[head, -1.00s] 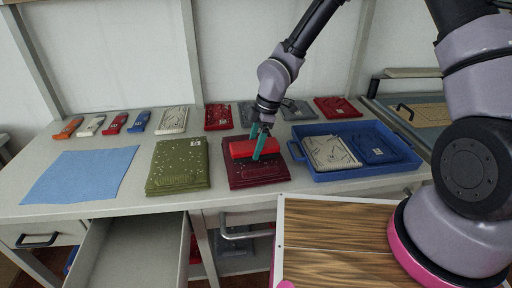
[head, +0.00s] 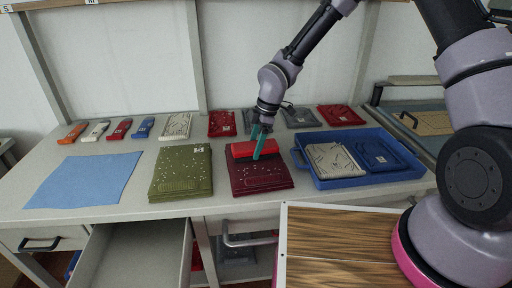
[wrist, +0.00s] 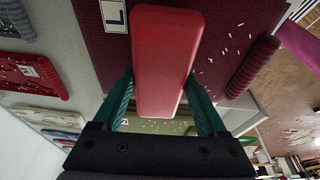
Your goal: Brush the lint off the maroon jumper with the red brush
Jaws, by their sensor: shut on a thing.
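The maroon jumper (head: 262,182) lies folded on the worktop, between a green folded jumper and a blue tray. White lint specks show on it, and in the wrist view the maroon knit (wrist: 232,42) has specks to the right of the brush. The red brush (head: 241,149) is over the jumper's far part; it also shows in the wrist view (wrist: 165,60). My gripper (head: 258,154) is shut on the red brush, with one teal finger on each side of it. The brush's underside is hidden, so I cannot tell whether it touches the knit.
The green jumper (head: 181,180) also carries specks. A blue tray (head: 372,180) holds a cream and a blue folded garment. A blue cloth (head: 85,180) lies at left. Several small coloured items and folded garments line the back. A drawer (head: 135,262) stands open in front.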

